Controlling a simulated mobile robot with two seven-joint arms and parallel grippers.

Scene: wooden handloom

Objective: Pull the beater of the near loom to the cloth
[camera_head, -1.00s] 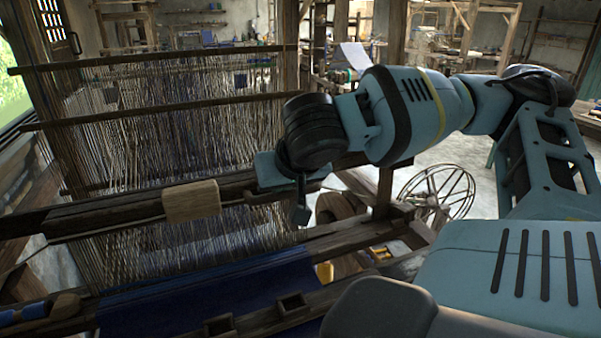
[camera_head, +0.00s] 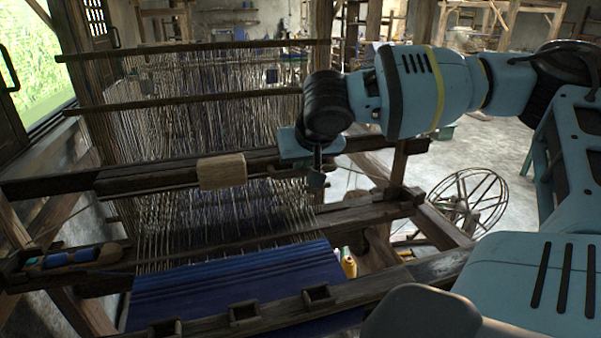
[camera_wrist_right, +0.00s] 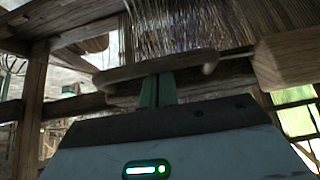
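The near loom's beater (camera_head: 130,179) is a dark wooden bar across the hanging warp threads, with a pale wooden block (camera_head: 222,171) on it. The block also shows at the right of the wrist view (camera_wrist_right: 288,62). Blue cloth (camera_head: 240,280) lies nearer, apart from the beater. My right gripper (camera_head: 316,180) is at the bar, right of the block. In the wrist view its green fingers (camera_wrist_right: 157,90) are together, their tips meeting a curved wooden handle (camera_wrist_right: 150,70). I cannot tell whether wood is between them. My left gripper is out of view.
A wooden rail (camera_head: 290,224) crosses between beater and cloth. A notched front beam (camera_head: 275,309) lies nearest. Blue bobbins (camera_head: 70,258) sit at the left. A spoked wheel (camera_head: 465,203) stands right of the loom, with open floor (camera_head: 500,140) behind.

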